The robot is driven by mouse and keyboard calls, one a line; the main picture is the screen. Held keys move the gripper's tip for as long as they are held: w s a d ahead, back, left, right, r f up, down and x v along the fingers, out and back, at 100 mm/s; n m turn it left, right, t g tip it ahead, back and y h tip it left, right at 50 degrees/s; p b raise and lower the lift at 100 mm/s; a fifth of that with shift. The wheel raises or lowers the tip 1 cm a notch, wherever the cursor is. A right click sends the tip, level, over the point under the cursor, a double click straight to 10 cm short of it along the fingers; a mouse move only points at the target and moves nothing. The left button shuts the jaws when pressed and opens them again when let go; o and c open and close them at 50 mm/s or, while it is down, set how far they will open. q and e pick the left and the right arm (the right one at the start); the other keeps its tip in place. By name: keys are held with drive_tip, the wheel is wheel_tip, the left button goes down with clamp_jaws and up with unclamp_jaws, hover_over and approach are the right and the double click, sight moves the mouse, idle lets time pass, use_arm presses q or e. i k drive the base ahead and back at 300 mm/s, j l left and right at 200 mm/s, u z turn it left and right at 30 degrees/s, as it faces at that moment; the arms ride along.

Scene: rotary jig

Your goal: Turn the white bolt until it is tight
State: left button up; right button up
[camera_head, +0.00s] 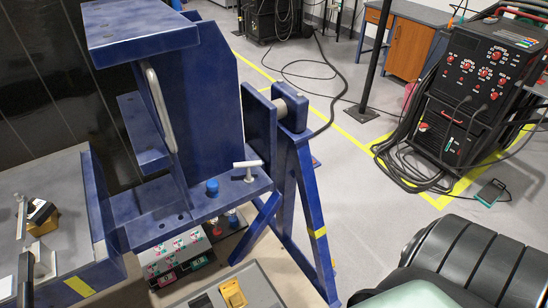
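The white bolt (248,166) has a T-shaped head with a short crossbar. It stands upright on the flat lower ledge of the blue rotary jig (215,95), near the ledge's right end. Its crossbar lies roughly left to right in the picture, and its lower end is hidden in the ledge. How tight it is cannot be seen. A blue knob (212,187) stands on the same ledge to its left. Neither of my grippers shows in the head view, and nothing is touching the bolt.
A long pale handle (160,110) is fixed to the jig's upright plate. A blue A-shaped stand (306,200) carries the jig's shaft on the right. A control box (175,250) sits below the ledge. A black welding machine (478,90) and cables stand at the right.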

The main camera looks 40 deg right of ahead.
sight(249, 179)
drive_tip(key=k+l, duration=0.1)
drive_tip(key=l, duration=2.1)
drive_tip(key=k+l, duration=0.15)
drive_tip(key=l, duration=0.95)
drive_tip(key=z, duration=0.05)
